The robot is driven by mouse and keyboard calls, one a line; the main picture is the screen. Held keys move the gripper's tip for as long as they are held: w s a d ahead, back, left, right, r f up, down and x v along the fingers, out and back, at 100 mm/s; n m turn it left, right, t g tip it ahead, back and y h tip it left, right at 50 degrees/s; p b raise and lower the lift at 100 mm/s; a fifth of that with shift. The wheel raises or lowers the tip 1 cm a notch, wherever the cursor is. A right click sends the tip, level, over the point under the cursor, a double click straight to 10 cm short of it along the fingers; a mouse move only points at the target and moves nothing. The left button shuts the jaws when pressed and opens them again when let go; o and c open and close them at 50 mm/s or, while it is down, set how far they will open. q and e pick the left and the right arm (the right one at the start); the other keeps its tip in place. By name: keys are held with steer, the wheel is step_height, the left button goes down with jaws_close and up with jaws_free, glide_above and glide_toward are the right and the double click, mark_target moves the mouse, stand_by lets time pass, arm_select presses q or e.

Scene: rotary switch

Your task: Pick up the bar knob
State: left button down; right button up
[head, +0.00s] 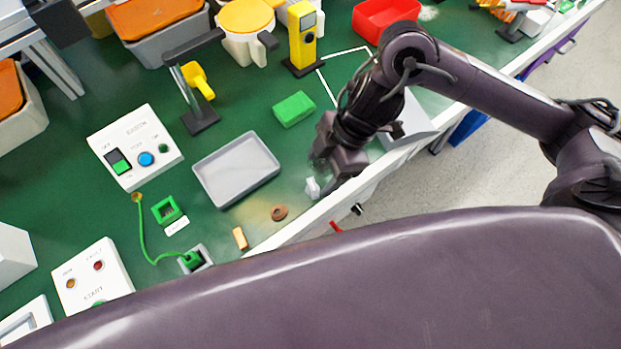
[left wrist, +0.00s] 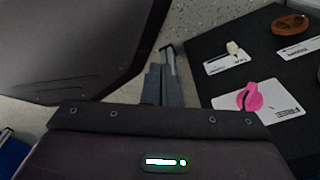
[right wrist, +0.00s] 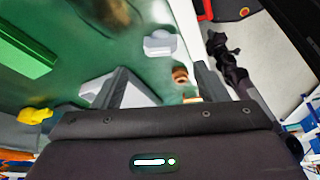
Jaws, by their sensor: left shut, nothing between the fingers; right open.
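A small tan bar-shaped piece (head: 240,238), a brown ring-shaped piece (head: 278,212) and a small whitish knob-like piece (head: 312,187) lie on the green bench near its front edge. I cannot tell for sure which is the bar knob. My right gripper (head: 322,178) is low over the bench, close to the whitish piece. In the right wrist view this gripper (right wrist: 162,78) is open and empty; the whitish piece (right wrist: 160,43) lies beyond its fingertips. The brown piece (right wrist: 180,75) shows near the finger at right. My left gripper (left wrist: 165,65) is shut and empty.
A grey tray (head: 236,170) and a green block (head: 294,109) lie beside the right arm. A white switch panel (head: 135,148) stands further left. In the left wrist view, a dark board holds a pink knob (left wrist: 250,97), a beige knob (left wrist: 233,48) and a brown oval piece (left wrist: 290,25).

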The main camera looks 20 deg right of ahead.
mark_target(311, 186)
steer(key=shift+s+x, duration=0.25)
steer(key=shift+x, duration=0.85)
steer(key=x, duration=0.2)
steer(key=shift+w+f, duration=0.1)
steer(key=shift+f, duration=0.2)
steer(key=shift+a+f, duration=0.1)
steer(key=shift+f, duration=0.2)
arm_select(q)
steer(key=shift+s+f, duration=0.1)
steer(key=shift+s, duration=0.5)
arm_select(e)
steer(key=c, duration=1)
steer(key=shift+w, duration=0.1)
steer(key=shift+c, duration=0.2)
